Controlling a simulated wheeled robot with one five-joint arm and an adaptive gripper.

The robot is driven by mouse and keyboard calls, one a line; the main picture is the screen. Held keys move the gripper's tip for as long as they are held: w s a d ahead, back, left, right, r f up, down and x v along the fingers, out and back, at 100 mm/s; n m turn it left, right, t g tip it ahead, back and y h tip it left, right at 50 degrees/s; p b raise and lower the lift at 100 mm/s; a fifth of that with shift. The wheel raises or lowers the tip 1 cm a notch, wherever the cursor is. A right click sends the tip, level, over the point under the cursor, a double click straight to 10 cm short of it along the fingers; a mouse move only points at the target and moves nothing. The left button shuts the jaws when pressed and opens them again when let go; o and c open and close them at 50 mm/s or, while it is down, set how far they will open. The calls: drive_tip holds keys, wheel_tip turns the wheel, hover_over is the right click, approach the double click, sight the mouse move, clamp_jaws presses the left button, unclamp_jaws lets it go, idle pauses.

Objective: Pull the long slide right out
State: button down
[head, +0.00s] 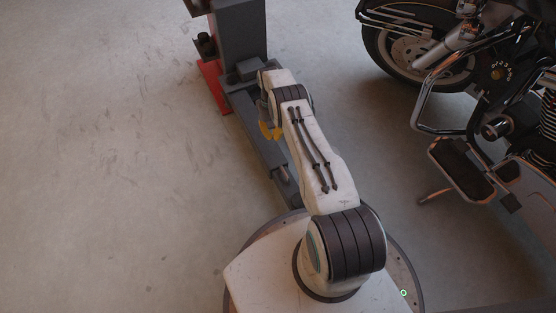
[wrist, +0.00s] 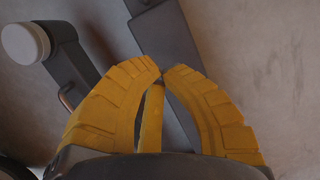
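A grey lift arm runs down and right from the column in the head view. Its narrower far part, which looks like the long slide (head: 276,163), ends near my base. My gripper (head: 269,131) has yellow fingers and hangs beside the lift arm, partly hidden by my own arm. In the wrist view my gripper's fingertips (wrist: 165,70) nearly meet, with only a thin dark gap between them. A grey bar (wrist: 165,35) passes behind the fingertips. I cannot tell whether it is the long slide or whether the fingers touch it.
The grey lift column (head: 240,35) stands on a red base plate (head: 213,85). A motorcycle (head: 465,160) stands at the right. In the wrist view a round pale pad (wrist: 25,43) sits on another grey bar (wrist: 72,62). The floor at the left is clear.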

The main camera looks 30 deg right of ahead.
sight(278, 165)
drive_tip(key=b+x, duration=0.4)
drive_tip(key=x, duration=0.3)
drive_tip(key=shift+f, duration=0.15)
drive_tip(key=shift+s+a+f+b, duration=0.15)
drive_tip(key=shift+s+a+b, duration=0.1)
drive_tip(key=shift+s, duration=0.7)
drive_tip(key=shift+s+a+f+b, duration=0.15)
drive_tip(key=shift+s+b, duration=0.1)
drive_tip(key=shift+s, duration=0.7)
drive_tip(key=shift+s, duration=0.15)
